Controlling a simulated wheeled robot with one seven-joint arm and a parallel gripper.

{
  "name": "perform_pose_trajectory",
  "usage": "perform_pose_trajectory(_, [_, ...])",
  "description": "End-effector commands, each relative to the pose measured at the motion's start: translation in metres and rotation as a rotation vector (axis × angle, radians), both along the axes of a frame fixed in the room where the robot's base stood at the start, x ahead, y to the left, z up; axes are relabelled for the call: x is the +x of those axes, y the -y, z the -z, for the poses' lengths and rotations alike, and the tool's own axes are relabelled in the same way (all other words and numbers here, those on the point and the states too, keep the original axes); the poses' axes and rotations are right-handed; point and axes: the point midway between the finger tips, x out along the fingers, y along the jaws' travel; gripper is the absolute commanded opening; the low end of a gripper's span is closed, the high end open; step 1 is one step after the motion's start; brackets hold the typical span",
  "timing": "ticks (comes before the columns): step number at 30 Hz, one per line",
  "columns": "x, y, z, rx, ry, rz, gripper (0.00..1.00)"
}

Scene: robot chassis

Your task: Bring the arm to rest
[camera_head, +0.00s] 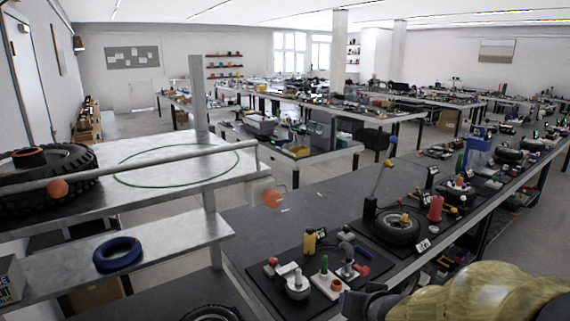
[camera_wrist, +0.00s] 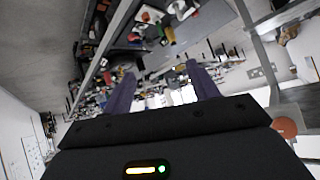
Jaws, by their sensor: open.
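My gripper (camera_wrist: 160,70) is open in the wrist view. Its two dark purple fingers stand apart with no object held between them. The wrist view is tilted, with workbenches and wall at odd angles beyond the fingers. In the head view a yellowish part of my arm (camera_head: 490,292) shows at the bottom right, above the near edge of the workbench. The gripper fingers cannot be made out in the head view.
A dark workbench (camera_head: 310,207) carries tools, a wheel (camera_head: 397,226) and small parts close to my arm. A metal shelf (camera_head: 190,160) at left holds a large tyre (camera_head: 75,160) and a blue ring (camera_head: 117,253). Floor (camera_head: 510,240) shows at right.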

Motion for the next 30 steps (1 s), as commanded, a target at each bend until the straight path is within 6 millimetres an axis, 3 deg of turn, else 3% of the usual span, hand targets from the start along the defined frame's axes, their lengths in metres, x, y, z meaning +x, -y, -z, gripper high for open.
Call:
perform_pose_trajectory(3, [-0.031, 0.004, 0.038, -0.073, -0.210, -0.007, 0.59])
perform_pose_trajectory(6, [-0.062, 0.001, 0.063, -0.109, -0.390, -0.042, 0.59])
perform_pose_trajectory(12, [-0.108, -0.009, 0.088, -0.119, -0.622, -0.125, 0.59])
perform_pose_trajectory(27, [-0.113, -0.010, 0.090, -0.118, -0.646, -0.137, 0.59])
perform_pose_trajectory(28, [-0.113, -0.010, 0.090, -0.118, -0.646, -0.137, 0.57])
perform_pose_trajectory(30, [-0.113, -0.010, 0.090, -0.118, -0.645, -0.136, 0.44])
